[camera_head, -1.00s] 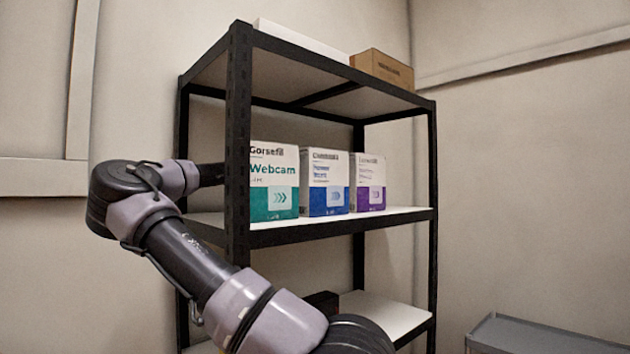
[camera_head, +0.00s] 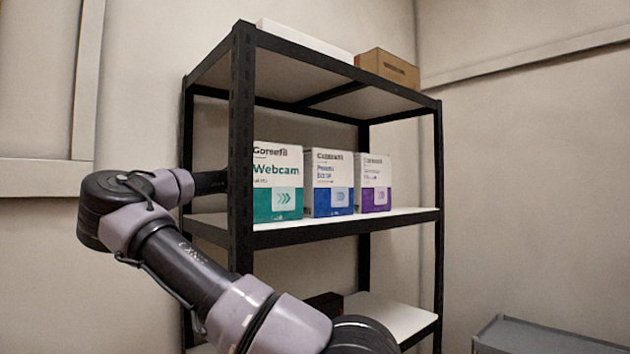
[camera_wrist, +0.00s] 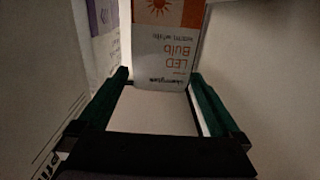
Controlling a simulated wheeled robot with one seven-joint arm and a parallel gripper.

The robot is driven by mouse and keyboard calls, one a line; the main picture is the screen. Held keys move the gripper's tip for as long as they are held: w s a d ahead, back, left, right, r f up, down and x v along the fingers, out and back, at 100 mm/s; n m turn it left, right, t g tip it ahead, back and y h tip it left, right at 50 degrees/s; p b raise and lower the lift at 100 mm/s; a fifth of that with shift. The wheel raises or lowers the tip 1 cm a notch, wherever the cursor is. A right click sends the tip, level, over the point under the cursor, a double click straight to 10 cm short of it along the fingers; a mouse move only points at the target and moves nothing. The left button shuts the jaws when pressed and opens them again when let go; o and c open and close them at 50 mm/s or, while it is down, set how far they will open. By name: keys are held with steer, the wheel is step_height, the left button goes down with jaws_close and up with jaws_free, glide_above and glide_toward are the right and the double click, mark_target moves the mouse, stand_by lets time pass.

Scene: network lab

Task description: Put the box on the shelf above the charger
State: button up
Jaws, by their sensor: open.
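A white and orange LED bulb box (camera_wrist: 168,45) shows in the wrist view, its print upside down. My gripper (camera_wrist: 158,80) is open, with one green finger at each side of the box's near end. I cannot tell whether either finger touches it. A pale flat face lies between the fingers. In the head view my arm reaches in behind the shelf's front left post, and my gripper and the LED bulb box are hidden. The rack's middle shelf (camera_head: 405,218) holds a webcam box (camera_head: 277,185), a blue box (camera_head: 329,184) and a purple box (camera_head: 373,184). No charger can be made out.
A brown carton (camera_head: 387,67) and a white flat box (camera_head: 303,40) lie on the rack's top. The lower shelf (camera_head: 375,316) has bare room at right. A grey surface (camera_head: 545,337) stands at bottom right. Printed boxes crowd the left of the wrist view.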

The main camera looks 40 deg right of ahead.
steer(key=a, duration=1)
steer(key=shift+s, duration=0.4)
